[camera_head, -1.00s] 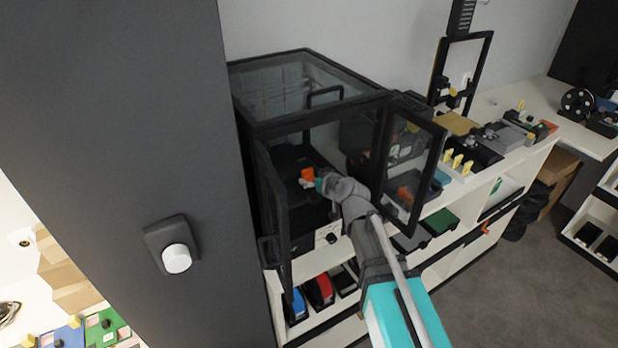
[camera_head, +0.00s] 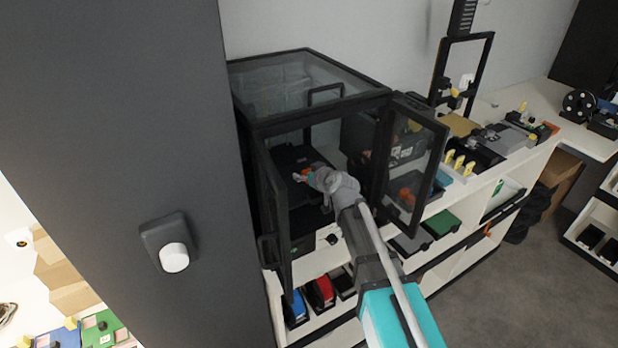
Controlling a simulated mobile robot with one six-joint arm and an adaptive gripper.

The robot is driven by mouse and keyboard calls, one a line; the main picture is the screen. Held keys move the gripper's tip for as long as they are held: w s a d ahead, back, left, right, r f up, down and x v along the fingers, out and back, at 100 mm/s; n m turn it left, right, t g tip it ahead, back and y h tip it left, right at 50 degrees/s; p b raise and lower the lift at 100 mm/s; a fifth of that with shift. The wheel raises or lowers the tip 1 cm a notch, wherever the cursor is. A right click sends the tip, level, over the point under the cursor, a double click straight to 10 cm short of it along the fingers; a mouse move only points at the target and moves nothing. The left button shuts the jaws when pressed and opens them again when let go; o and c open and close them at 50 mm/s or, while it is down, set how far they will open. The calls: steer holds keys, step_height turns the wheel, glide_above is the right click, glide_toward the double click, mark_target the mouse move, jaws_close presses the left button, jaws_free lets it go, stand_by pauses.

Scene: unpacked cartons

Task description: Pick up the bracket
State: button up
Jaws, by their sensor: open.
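A small orange piece (camera_head: 307,172), which looks like the bracket, is inside the black enclosure with clear panels. Only a little of it shows past my gripper, so its shape is unclear. My gripper (camera_head: 299,177) reaches in through the open front and is open. It overlaps the orange piece in the picture. I cannot tell whether the fingers are around it or touching it.
The enclosure (camera_head: 318,118) has its doors swung open, the right door (camera_head: 414,165) close to my arm and the left one (camera_head: 272,215) at the other side. Shelves with bins (camera_head: 320,292) lie below. A dark grey panel (camera_head: 130,130) fills the left.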

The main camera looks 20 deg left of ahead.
stand_by(0.4)
steer(key=c, duration=0.9)
